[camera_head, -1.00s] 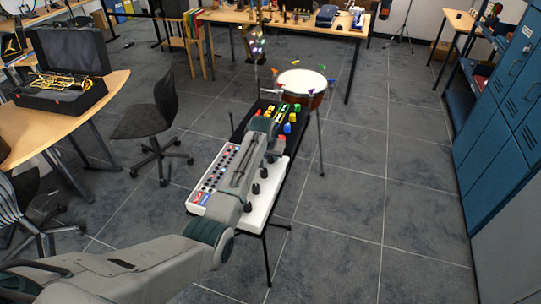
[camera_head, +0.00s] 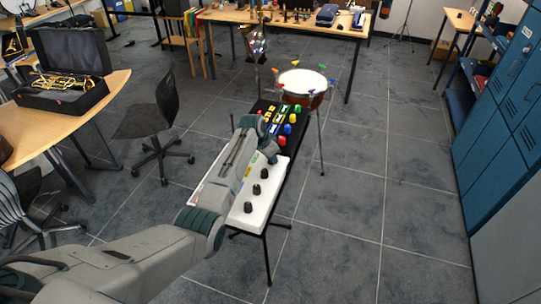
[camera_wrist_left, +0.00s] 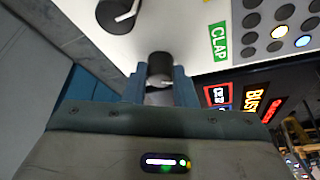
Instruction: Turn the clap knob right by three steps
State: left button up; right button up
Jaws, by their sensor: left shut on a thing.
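A white instrument panel (camera_head: 262,205) lies on a dark stand, with several black knobs along its right side. In the left wrist view, the clap knob (camera_wrist_left: 160,66) is a black cylinder beside a green CLAP label (camera_wrist_left: 218,43). My left gripper (camera_wrist_left: 160,82) is shut on the clap knob, one finger on each side of it. A second black knob with a white pointer line (camera_wrist_left: 118,12) is at the upper left. In the head view my left arm covers the panel's left part, and the clap knob and fingertips are hidden. My right gripper is not in view.
Coloured blocks and buttons (camera_head: 285,118) lie behind the panel on the same stand. A round drum (camera_head: 302,82) stands beyond. An office chair (camera_head: 158,115) is to the left. The floor to the right (camera_head: 380,200) is clear.

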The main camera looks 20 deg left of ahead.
pick_arm(q)
jog(key=m+h+b, duration=0.1)
jog(key=m, duration=0.1)
jog(key=shift+w+a+m, duration=0.1)
jog(key=shift+m, duration=0.3)
jog(key=m+g+b, duration=0.1)
jog(key=m, duration=0.1)
jog(key=shift+f+m+h+b, duration=0.1)
jog(key=shift+m+h+b, duration=0.25)
jog(key=shift+m+h, duration=0.05)
jog(key=m+g+b, duration=0.1)
jog(key=m+b, duration=0.1)
jog(key=m+g+b, duration=0.1)
jog(key=m+b, duration=0.1)
jog(key=shift+w+m, duration=0.2)
jog(key=shift+m, duration=0.2)
jog(key=shift+m+g+b, duration=0.4)
jog(key=shift+m+b, duration=0.5)
jog(key=shift+b, duration=0.15)
jog(key=shift+r, duration=0.2)
jog(key=o, duration=1)
jog(key=shift+a, duration=0.1)
